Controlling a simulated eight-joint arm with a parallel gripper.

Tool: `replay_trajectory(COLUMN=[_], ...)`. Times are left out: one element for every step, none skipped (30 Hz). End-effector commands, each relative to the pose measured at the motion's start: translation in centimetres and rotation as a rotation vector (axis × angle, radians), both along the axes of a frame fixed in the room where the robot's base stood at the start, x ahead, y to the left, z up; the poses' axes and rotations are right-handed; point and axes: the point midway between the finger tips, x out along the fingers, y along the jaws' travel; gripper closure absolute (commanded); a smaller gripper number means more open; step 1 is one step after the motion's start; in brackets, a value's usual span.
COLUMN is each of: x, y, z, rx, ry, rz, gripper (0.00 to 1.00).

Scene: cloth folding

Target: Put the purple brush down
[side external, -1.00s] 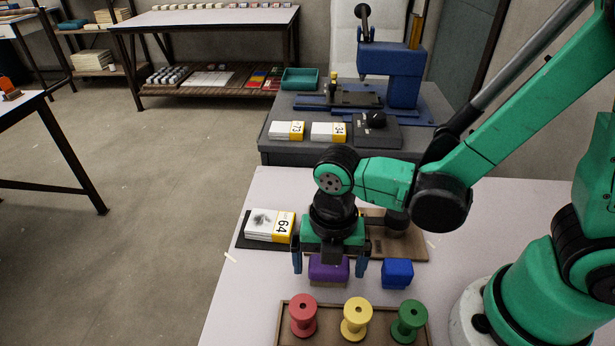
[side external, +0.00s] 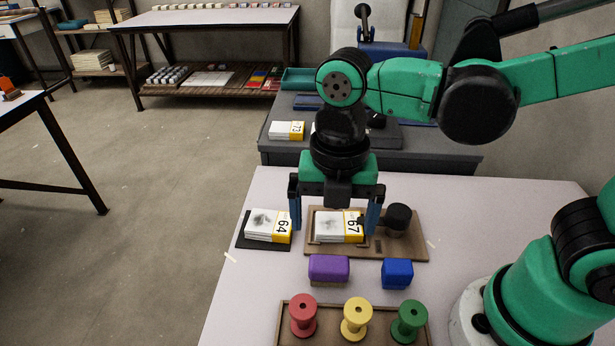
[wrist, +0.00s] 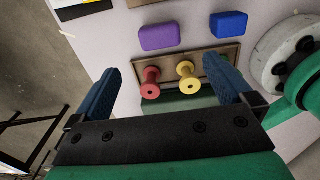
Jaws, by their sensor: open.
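The purple brush (side external: 329,268) is a small block with a purple top and a brownish lower edge. It rests on the pale table between the wooden board and the spool tray, left of the blue block. It also shows near the top of the wrist view (wrist: 159,37). My gripper (side external: 336,222) is open and empty, with its blue fingers wide apart. It is raised above the table, above and behind the brush in the side view, and apart from it.
A blue block (side external: 397,273) sits right of the brush. Red (side external: 303,316), yellow (side external: 356,319) and green (side external: 409,321) spools stand in a tray (side external: 281,331) in front. Behind are a wooden board (side external: 412,252) with card stack 67 (side external: 333,226) and a black knob (side external: 398,217), and stack 64 (side external: 264,225).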

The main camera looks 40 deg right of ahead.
Motion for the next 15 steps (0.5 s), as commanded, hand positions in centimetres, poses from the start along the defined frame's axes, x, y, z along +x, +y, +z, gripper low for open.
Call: replay_trajectory(x=[0.0, 0.0, 0.1, 0.0, 0.1, 0.0, 0.0, 0.0, 0.1, 0.1, 0.2, 0.4, 0.5, 0.7, 1.0], y=[0.0, 0.0, 0.0, 0.0, 0.0, 0.0, 0.0, 0.0, -0.1, -0.2, -0.4, -0.8, -1.2, -1.6, -2.3], z=[0.7, 1.0, 1.4, 1.6, 1.9, 2.1, 2.2, 2.4, 2.5, 2.5, 2.5, 2.5, 2.5, 2.5, 2.4], rx=[0.000, 0.000, 0.000, 0.000, 0.000, 0.000, 0.000, 0.001, 0.002, 0.006, 0.010, 0.020, 0.032, 0.046, 0.071], ry=[0.000, 0.000, 0.000, 0.000, 0.000, 0.000, 0.000, -0.001, -0.005, -0.011, -0.020, -0.037, -0.054, -0.075, -0.105], rz=[0.000, 0.000, 0.000, 0.000, 0.000, 0.000, 0.000, -0.004, -0.020, -0.047, -0.086, -0.164, -0.241, -0.334, -0.480], gripper=[0.00, 0.00, 0.00, 0.00, 0.00, 0.00, 0.00, 0.00, 0.00, 0.00, 0.00, 0.00, 0.00, 0.00, 0.00])
